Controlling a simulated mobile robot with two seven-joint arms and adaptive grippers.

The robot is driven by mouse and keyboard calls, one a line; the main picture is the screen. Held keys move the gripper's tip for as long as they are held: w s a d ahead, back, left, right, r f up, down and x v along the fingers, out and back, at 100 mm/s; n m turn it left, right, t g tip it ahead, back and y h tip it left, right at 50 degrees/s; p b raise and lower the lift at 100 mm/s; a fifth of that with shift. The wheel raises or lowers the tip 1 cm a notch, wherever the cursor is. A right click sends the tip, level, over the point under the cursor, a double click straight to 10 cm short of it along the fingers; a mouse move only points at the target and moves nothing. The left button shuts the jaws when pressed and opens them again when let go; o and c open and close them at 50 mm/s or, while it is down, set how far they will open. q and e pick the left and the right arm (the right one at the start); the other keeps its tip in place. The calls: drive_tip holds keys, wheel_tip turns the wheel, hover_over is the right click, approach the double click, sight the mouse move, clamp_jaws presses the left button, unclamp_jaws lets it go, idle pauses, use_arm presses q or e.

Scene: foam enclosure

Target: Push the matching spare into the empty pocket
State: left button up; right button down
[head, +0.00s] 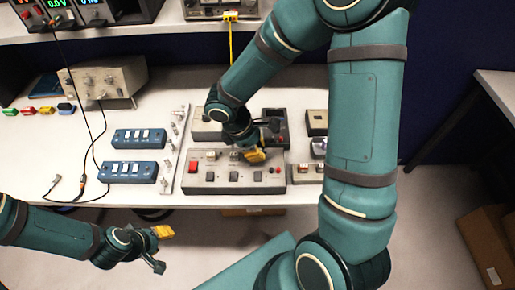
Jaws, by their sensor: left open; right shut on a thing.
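A grey panel (235,188) lies near the front edge of the table, with a red rocker (193,168), dark square inserts and small red buttons on it. I cannot tell which spot in it is an empty pocket. My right gripper (257,151) is just over the panel's back right part. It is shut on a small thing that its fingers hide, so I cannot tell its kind. My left gripper (160,250) is open and empty, in front of the table and below its edge.
Two blue switch boxes (139,140) lie left of the panel, beside a pale strip (173,150) with small parts. A dark tray (274,126) is behind the panel. Cables hang at left. My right arm covers the table's right part. The front left tabletop is mostly clear.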

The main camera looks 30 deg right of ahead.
drive_tip(key=shift+f+b, duration=0.75)
drive_tip(key=shift+f, duration=0.2)
drive_tip(key=c, duration=0.9)
unclamp_jaws()
drive_tip(key=shift+c, duration=0.2)
drive_tip(key=v, duration=1.2)
drive_tip(key=shift+r, duration=0.1)
